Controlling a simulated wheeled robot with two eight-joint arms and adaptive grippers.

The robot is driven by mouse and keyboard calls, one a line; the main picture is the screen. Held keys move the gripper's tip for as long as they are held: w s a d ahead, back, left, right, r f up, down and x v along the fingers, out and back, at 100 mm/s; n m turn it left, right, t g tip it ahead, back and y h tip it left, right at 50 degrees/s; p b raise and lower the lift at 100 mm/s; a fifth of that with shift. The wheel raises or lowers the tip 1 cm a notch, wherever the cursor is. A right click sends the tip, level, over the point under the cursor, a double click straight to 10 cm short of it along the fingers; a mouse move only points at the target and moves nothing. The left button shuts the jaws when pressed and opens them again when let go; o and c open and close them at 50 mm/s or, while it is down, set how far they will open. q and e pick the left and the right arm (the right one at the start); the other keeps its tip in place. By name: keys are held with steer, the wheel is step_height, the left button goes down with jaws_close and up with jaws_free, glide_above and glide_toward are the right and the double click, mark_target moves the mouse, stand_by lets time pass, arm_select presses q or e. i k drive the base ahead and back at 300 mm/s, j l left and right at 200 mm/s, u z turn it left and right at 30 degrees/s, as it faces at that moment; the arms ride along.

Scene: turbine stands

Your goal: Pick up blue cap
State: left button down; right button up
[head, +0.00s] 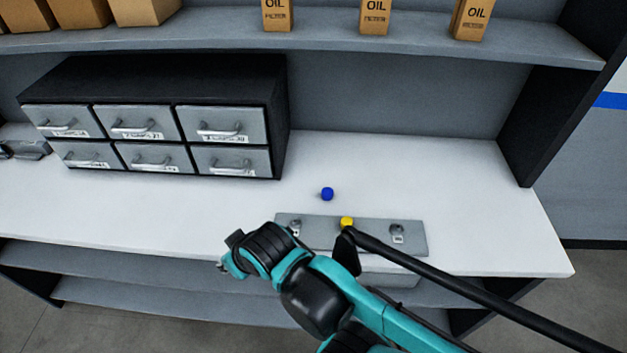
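The blue cap (327,194) is a small round blue piece on the white worktop (440,170). It stands alone, behind a grey metal plate (375,235). A yellow cap (346,222) sits at the middle of that plate. My teal and black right arm comes in from the lower right. Its end, with what appears to be my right gripper (232,262), is at the front edge of the worktop, left of and nearer than the blue cap, apart from it. Its fingers are not clear. My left gripper is not in view.
A drawer cabinet (150,125) stands at the back left of the worktop. Small metal fittings (397,232) sit on the plate. A black rod (450,282) runs from the lower right to near the yellow cap. Oil boxes (375,17) stand on the shelf above. The worktop behind the blue cap is clear.

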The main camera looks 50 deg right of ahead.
mark_target(327, 193)
steer(key=l+z, duration=0.1)
steer(key=z, duration=1.65)
